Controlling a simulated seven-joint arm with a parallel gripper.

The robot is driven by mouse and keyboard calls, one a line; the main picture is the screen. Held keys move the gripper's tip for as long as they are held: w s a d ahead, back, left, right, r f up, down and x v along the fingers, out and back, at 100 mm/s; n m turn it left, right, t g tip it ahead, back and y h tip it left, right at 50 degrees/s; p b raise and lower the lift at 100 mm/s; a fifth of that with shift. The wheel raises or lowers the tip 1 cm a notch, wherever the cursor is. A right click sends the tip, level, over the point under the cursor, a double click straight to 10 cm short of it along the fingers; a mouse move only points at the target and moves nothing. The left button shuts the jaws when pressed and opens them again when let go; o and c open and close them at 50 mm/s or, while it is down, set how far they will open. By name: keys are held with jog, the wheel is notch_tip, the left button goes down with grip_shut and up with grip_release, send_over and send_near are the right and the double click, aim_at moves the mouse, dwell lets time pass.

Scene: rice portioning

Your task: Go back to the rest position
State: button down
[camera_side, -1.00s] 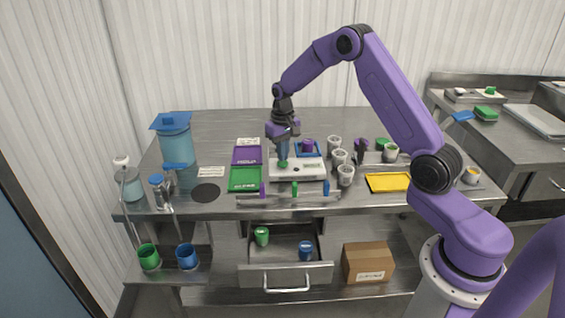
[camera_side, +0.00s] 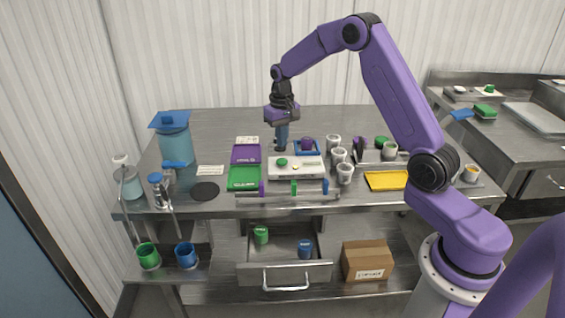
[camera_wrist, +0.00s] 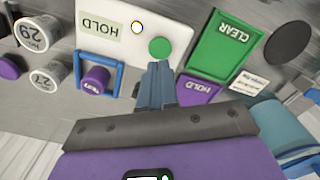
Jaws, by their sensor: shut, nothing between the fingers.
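My gripper (camera_side: 281,143) hangs above the steel table, just behind the white device (camera_side: 297,173) in the side view. Its blue fingers are shut and hold nothing. In the wrist view the closed fingers (camera_wrist: 155,68) point toward the white device (camera_wrist: 120,22), which carries a "HOLD" label. A round green button (camera_side: 282,162) sits on the device's top, apart from the fingers. It also shows in the wrist view (camera_wrist: 160,47), just beyond the fingertips.
Purple (camera_side: 246,154) and green (camera_side: 244,178) panels lie left of the device. A blue frame (camera_side: 317,151) with a purple cup (camera_side: 306,144) and several pale cups (camera_side: 339,155) stand right. A blue-lidded container (camera_side: 174,140) is at left. The drawer (camera_side: 285,272) below is open. The table's back is clear.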

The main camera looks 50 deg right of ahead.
jog(key=s+a+r+n, duration=0.4)
jog(key=s+a, duration=0.4)
jog(key=s+a+r+n, duration=0.3)
jog(key=s+a+n, duration=0.1)
jog(key=s+a, duration=0.5)
jog(key=s+d+n, duration=0.1)
jog(key=s+n, duration=0.6)
jog(key=s, duration=1.5)
jog(key=shift+d+r+n, duration=0.2)
jog(key=shift+r+n, duration=0.1)
jog(key=shift+r, duration=0.15)
